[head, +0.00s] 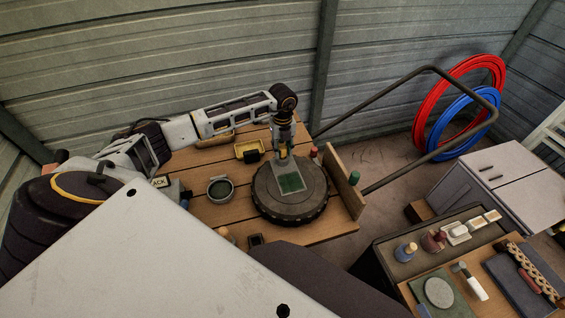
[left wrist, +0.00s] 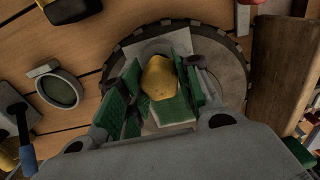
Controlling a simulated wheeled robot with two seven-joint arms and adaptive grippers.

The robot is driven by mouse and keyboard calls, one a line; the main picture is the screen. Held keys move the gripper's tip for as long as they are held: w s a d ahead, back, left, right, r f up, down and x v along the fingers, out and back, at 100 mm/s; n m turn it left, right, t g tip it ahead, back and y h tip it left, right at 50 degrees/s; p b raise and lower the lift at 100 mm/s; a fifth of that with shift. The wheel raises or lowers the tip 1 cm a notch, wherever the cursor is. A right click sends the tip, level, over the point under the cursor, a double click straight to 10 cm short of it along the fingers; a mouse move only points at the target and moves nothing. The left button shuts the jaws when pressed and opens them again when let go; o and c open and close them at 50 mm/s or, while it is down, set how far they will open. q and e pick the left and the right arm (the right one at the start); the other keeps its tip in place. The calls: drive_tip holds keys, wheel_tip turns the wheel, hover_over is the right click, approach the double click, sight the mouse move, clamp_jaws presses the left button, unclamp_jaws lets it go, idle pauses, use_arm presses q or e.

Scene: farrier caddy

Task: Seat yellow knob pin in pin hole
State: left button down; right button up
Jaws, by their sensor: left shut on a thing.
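The yellow knob pin (left wrist: 159,77) is between the green-padded fingers of my left gripper (left wrist: 156,92), which is shut on it. In the head view my left gripper (head: 284,150) points down over the far part of a round dark turntable (head: 266,198). A pale plate (head: 293,196) with a green pad (head: 290,183) lies on the turntable, just below and in front of the gripper. The plate (left wrist: 180,43) also shows behind the knob in the left wrist view. The pin's shaft and the pin hole are hidden, so I cannot tell whether they touch. My right gripper is not in view.
A tool cart (head: 383,262) is at lower right.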

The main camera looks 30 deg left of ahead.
sight(282, 147)
use_arm(q)
drive_tip(key=shift+f, duration=0.15)
drive_tip(key=shift+f, duration=0.15)
idle(0.5)
drive_tip(key=shift+f+b, duration=0.45)
drive_tip(key=shift+f, duration=0.05)
idle(1.1)
drive_tip(key=c, duration=0.9)
unclamp_jaws()
drive_tip(key=shift+c, duration=0.2)
drive_tip(key=shift+r, duration=4)
